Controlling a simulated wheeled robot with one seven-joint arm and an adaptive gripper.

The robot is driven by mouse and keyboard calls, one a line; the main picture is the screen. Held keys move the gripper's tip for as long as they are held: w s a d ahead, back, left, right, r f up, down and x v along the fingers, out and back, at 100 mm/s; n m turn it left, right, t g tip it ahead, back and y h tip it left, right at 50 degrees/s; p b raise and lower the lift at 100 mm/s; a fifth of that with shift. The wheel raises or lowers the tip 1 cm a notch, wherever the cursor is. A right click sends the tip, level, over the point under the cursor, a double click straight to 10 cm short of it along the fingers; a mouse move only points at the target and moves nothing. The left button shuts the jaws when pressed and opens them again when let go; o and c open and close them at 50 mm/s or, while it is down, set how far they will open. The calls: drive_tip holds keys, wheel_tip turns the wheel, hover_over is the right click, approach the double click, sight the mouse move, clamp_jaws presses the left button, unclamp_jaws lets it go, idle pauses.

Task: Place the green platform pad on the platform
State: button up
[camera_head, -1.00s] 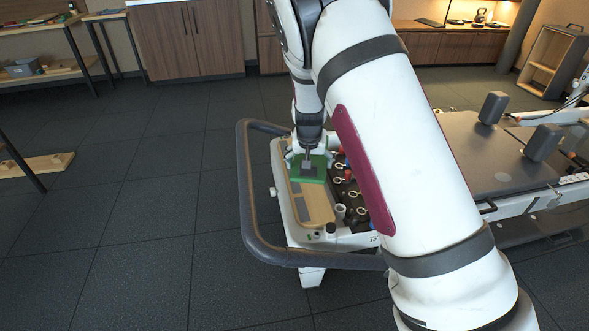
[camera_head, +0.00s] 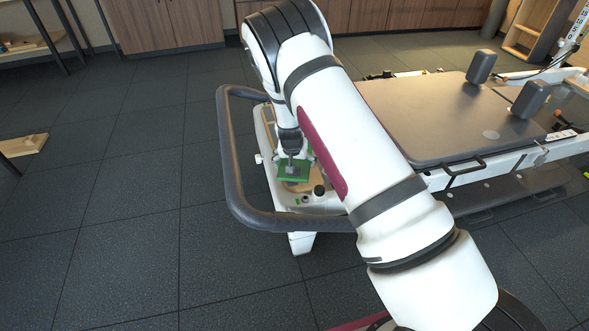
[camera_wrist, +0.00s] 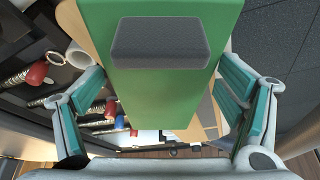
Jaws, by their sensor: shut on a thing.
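The green platform pad (camera_head: 293,175) is a flat green slab with a dark grey block on top. My gripper (camera_head: 290,163) is shut on it and holds it over the near end of the tan wooden platform (camera_head: 301,187) at the reformer's end. In the wrist view the pad (camera_wrist: 165,100) lies between my two spread fingers, with the dark grey block at the top. I cannot tell whether the pad touches the platform. My arm hides part of the platform.
A grey curved rail (camera_head: 225,165) runs around this end of the reformer. In the wrist view, red-capped springs (camera_wrist: 37,72) lie left of the pad. The grey carriage (camera_head: 430,120) with shoulder rests is at right. Open dark floor (camera_head: 110,240) lies at left.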

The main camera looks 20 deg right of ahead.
drive_tip(key=shift+f, duration=1.25)
drive_tip(key=shift+f+b, duration=0.1)
drive_tip(key=shift+b, duration=0.3)
drive_tip(key=o, duration=1)
drive_tip(key=shift+o, duration=0.2)
